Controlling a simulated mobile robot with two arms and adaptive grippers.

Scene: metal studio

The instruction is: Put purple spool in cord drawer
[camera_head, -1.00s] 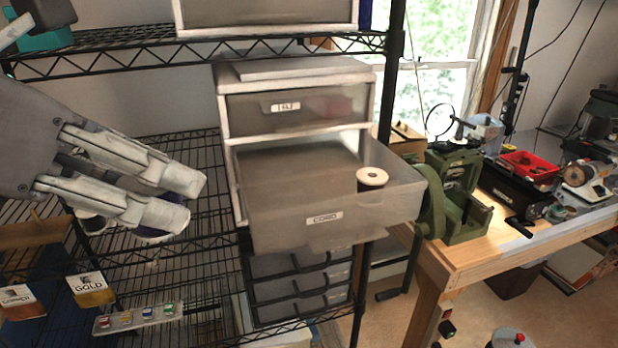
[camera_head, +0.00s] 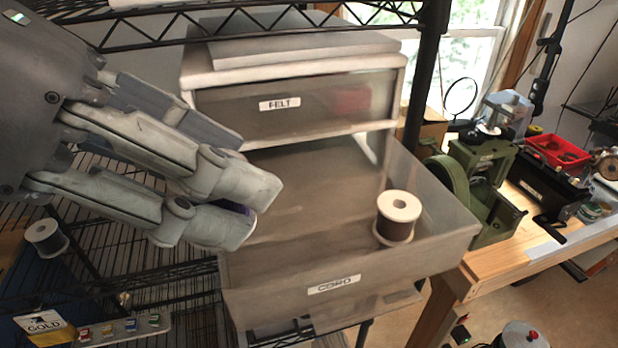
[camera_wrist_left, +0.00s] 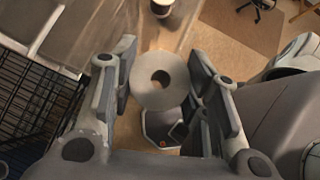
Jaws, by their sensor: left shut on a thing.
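My left gripper (camera_head: 252,210) is shut on the purple spool (camera_head: 232,206). In the head view the fingers hide nearly all of the spool, leaving a sliver of purple. The left wrist view shows its pale round end with a central hole (camera_wrist_left: 146,93) between the fingers (camera_wrist_left: 165,62). The cord drawer (camera_head: 415,267) is a translucent grey drawer, pulled open and labelled CORD. The gripper overlaps its left side in the head view; I cannot tell whether the spool is over the opening. A dark brown spool (camera_head: 396,226) stands upright in the drawer's right part.
The felt drawer (camera_head: 340,97) above is shut. Another spool (camera_head: 45,238) stands on the wire rack at the left. A black rack post (camera_head: 425,75) rises behind the drawer. A green machine (camera_head: 487,165) stands on the wooden bench (camera_head: 480,265) at the right.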

